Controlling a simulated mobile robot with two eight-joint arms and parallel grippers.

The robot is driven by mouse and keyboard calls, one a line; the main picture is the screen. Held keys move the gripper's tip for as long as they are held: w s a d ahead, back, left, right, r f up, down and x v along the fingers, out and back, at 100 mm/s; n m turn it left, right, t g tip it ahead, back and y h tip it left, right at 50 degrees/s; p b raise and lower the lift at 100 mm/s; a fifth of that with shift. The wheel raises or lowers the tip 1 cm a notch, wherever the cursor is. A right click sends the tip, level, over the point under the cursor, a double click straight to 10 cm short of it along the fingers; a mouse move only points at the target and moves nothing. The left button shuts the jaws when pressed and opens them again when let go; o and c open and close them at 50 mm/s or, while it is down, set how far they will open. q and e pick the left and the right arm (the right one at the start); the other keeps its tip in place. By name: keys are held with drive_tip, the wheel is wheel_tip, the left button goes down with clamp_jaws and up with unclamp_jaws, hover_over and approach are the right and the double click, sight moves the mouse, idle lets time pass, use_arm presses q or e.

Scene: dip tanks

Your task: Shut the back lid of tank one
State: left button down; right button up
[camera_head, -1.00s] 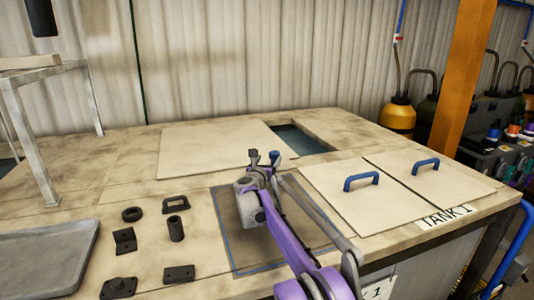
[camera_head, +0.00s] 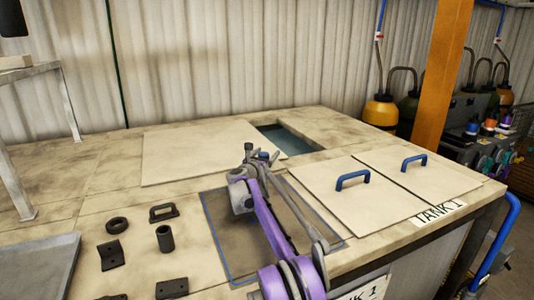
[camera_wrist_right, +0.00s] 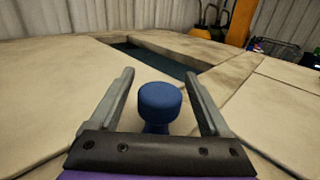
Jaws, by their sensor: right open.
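The back lid of tank one (camera_head: 190,150) is a pale flat panel on the bench top. It lies to the left of an open hatch (camera_head: 290,141) with dark blue-green liquid, leaving the hatch partly uncovered. In the right wrist view a round blue knob (camera_wrist_right: 159,100) stands upright between my fingers, with gaps on both sides. The opening also shows behind it (camera_wrist_right: 150,57). My right gripper (camera_head: 262,155) is open at the lid's front right part, partly hiding the knob in the head view. My left gripper is not in view.
Two closed front lids with blue bar handles (camera_head: 353,180) (camera_head: 414,162) lie at the right, by the TANK 1 label (camera_head: 438,212). Several dark metal parts (camera_head: 165,238) and a grey tray (camera_head: 40,265) are at the left front. A blue-outlined dark mat (camera_head: 225,240) lies under my arm.

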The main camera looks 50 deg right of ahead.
drive_tip(key=shift+w+d, duration=0.1)
drive_tip(key=shift+d, duration=0.15)
clamp_jaws()
idle(0.3)
